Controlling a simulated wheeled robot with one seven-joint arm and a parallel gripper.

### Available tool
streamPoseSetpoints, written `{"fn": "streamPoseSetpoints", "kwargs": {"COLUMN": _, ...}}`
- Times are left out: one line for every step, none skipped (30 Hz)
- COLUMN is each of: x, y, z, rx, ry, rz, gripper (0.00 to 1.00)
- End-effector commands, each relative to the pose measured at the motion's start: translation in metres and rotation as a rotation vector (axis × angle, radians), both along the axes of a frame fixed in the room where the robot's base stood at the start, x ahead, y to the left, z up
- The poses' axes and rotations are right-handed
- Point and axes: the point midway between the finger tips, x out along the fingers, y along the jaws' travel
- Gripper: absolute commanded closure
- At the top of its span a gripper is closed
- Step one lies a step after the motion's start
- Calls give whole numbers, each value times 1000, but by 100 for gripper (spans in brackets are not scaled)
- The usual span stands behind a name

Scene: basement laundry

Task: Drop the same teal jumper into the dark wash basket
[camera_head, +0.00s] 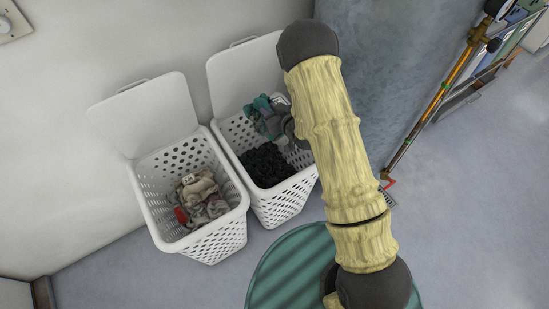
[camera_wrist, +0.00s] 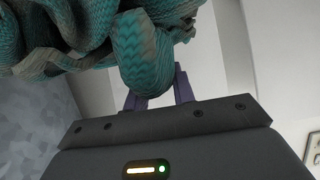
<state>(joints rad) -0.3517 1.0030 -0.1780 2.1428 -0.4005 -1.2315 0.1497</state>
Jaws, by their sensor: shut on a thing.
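The teal jumper (camera_head: 262,112) hangs crumpled from my gripper, over the back part of the dark wash basket (camera_head: 246,163). In the wrist view the jumper (camera_wrist: 100,35) shows as teal and grey knit folds between and above the purple fingers. My gripper (camera_wrist: 157,90) is shut on it. In the head view my arm partly hides the gripper and the basket's right side. The dark wash basket is white and perforated, its lid is up, and black clothes (camera_head: 267,164) lie inside. Whether the jumper touches the basket's inside cannot be told.
A second white basket (camera_head: 236,220) with its lid up stands close on the left, holding pale clothes (camera_head: 199,195) and a red item. A wall (camera_head: 50,130) is behind both. A yellow-orange pole (camera_head: 428,115) stands at the right. The floor (camera_head: 480,210) at right is clear.

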Motion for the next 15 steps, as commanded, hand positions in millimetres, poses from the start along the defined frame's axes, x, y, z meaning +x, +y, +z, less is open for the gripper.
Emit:
{"fn": "streamPoseSetpoints", "kwargs": {"x": 0, "y": 0, "z": -2, "rx": 0, "ry": -1, "rz": -1, "gripper": 100}}
{"fn": "streamPoseSetpoints", "kwargs": {"x": 1, "y": -1, "z": -4, "rx": 1, "ry": -1, "rz": -2, "gripper": 100}}
{"fn": "streamPoseSetpoints", "kwargs": {"x": 1, "y": -2, "z": -6, "rx": 0, "ry": -1, "rz": -3, "gripper": 100}}
{"fn": "streamPoseSetpoints", "kwargs": {"x": 1, "y": -2, "z": -9, "rx": 0, "ry": 0, "rz": -4, "gripper": 100}}
{"fn": "streamPoseSetpoints", "kwargs": {"x": 1, "y": -2, "z": -11, "rx": 0, "ry": 0, "rz": -4, "gripper": 100}}
{"fn": "streamPoseSetpoints", "kwargs": {"x": 1, "y": -3, "z": -15, "rx": 0, "ry": 0, "rz": -5, "gripper": 100}}
{"fn": "streamPoseSetpoints", "kwargs": {"x": 1, "y": -3, "z": -19, "rx": 0, "ry": 0, "rz": -5, "gripper": 100}}
{"fn": "streamPoseSetpoints", "kwargs": {"x": 1, "y": -3, "z": -22, "rx": 1, "ry": 0, "rz": -6, "gripper": 100}}
{"fn": "streamPoseSetpoints", "kwargs": {"x": 1, "y": -3, "z": -27, "rx": 1, "ry": 0, "rz": -6, "gripper": 100}}
{"fn": "streamPoseSetpoints", "kwargs": {"x": 1, "y": -3, "z": -31, "rx": 0, "ry": 0, "rz": -7, "gripper": 100}}
{"fn": "streamPoseSetpoints", "kwargs": {"x": 1, "y": -3, "z": -35, "rx": 0, "ry": 0, "rz": -7, "gripper": 100}}
{"fn": "streamPoseSetpoints", "kwargs": {"x": 1, "y": -4, "z": -40, "rx": 1, "ry": 1, "rz": -7, "gripper": 100}}
{"fn": "streamPoseSetpoints", "kwargs": {"x": 1, "y": -4, "z": -43, "rx": 1, "ry": 1, "rz": -7, "gripper": 100}}
{"fn": "streamPoseSetpoints", "kwargs": {"x": 1, "y": -4, "z": -46, "rx": 1, "ry": 1, "rz": -8, "gripper": 100}}
{"fn": "streamPoseSetpoints", "kwargs": {"x": 1, "y": -4, "z": -50, "rx": 1, "ry": 0, "rz": -8, "gripper": 100}}
